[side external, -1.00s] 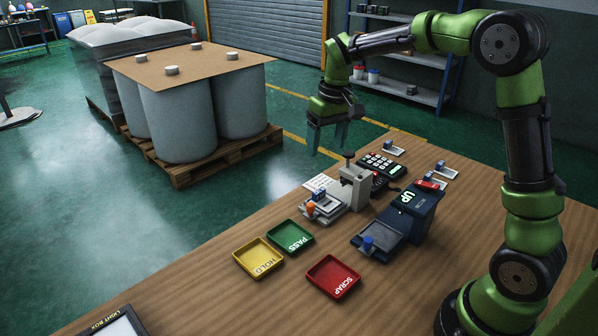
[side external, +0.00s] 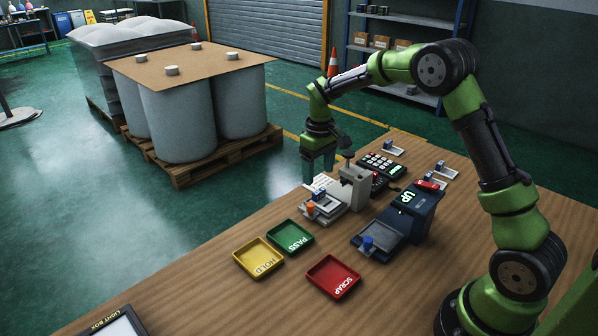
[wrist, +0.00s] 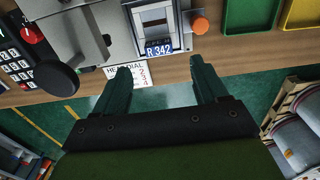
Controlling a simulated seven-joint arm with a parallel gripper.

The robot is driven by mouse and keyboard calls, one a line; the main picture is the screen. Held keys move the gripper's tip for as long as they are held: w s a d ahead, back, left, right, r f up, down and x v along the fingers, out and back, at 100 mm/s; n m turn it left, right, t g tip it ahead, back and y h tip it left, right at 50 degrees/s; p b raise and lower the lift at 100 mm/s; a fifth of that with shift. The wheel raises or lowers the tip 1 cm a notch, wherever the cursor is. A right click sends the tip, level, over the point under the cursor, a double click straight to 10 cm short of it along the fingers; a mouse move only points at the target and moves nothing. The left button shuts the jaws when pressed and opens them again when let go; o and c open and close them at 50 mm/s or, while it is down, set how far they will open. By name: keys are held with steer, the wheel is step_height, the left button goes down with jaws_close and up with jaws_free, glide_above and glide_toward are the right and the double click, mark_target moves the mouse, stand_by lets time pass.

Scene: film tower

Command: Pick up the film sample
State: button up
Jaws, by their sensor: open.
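What looks like the film sample (wrist: 158,47), a pale frame with a blue tab labelled R 342, sits on the stage of a grey gauge at the top middle of the wrist view. In the side view its blue tab (side external: 319,194) shows beside the gauge's pillar (side external: 354,187). My gripper (wrist: 161,78) is open and empty. Its two green fingers point toward the sample but stay apart from it. In the side view my gripper (side external: 318,172) hangs just behind the gauge and above it. The gauge's orange knob (side external: 310,209) is next to the sample.
PASS (side external: 290,237), HOLD (side external: 258,258) and SCRAP (side external: 333,277) trays look empty in front. A dark blue device (side external: 412,212) reading UP stands right of the gauge. A black knob (wrist: 57,78) stands near my left finger.

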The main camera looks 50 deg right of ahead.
mark_target(318, 191)
step_height(318, 191, down, 6)
steer(key=shift+s+d+r, duration=0.1)
stand_by(0.4)
steer(key=c, duration=1.1)
steer(key=shift+c, duration=0.2)
steer(key=shift+r, duration=0.1)
